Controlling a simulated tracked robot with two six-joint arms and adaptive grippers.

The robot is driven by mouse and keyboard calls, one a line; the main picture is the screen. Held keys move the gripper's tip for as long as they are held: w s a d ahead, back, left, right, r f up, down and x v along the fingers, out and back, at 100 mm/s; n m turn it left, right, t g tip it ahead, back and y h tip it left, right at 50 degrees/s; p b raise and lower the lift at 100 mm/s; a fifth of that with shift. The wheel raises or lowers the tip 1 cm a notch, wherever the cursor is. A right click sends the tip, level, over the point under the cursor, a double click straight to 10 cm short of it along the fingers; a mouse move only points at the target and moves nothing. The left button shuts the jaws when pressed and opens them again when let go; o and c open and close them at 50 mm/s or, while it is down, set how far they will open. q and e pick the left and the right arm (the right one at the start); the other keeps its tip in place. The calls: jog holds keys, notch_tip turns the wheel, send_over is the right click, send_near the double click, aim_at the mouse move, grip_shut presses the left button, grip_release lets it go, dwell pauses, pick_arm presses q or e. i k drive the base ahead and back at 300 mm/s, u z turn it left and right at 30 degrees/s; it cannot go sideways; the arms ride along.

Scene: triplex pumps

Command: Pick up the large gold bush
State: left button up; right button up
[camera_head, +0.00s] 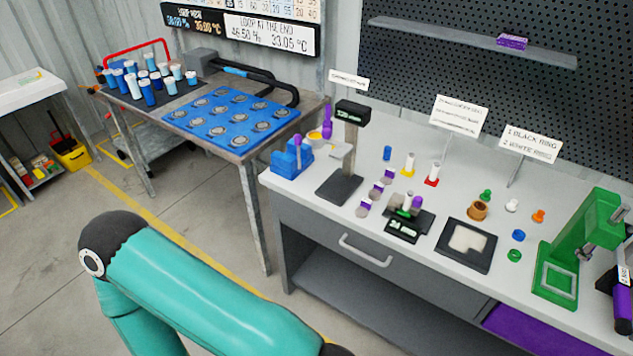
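A gold-brown ring-shaped bush (478,210) stands on the white top of the grey workbench (330,205), right of the middle. It is larger than the small coloured pieces around it, and its upper opening shows. It stands behind a black square tray with a pale inset (467,246), apart from it. Neither gripper shows; a teal arm link of mine crosses the lower left and leaves at the bottom edge.
Small green, white, orange and blue pieces stand right of the bush. A green press (580,250) stands at the right end. A black scale (405,224) is to the left, with a black stand (345,160) further left. Sign holders (458,115) rise behind.

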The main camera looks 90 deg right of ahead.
aim_at(473, 215)
jog(key=u, duration=0.9)
jog(key=i, duration=0.15)
jog(key=z, duration=2.15)
jog(key=i, duration=0.15)
jog(key=z, duration=1.75)
jog(key=i, duration=0.65)
jog(key=u, duration=0.1)
jog(key=k, duration=0.55)
jog(key=z, duration=0.25)
jog(key=i, duration=0.55)
jog(key=u, duration=0.25)
jog(key=k, duration=0.45)
jog(key=z, duration=0.05)
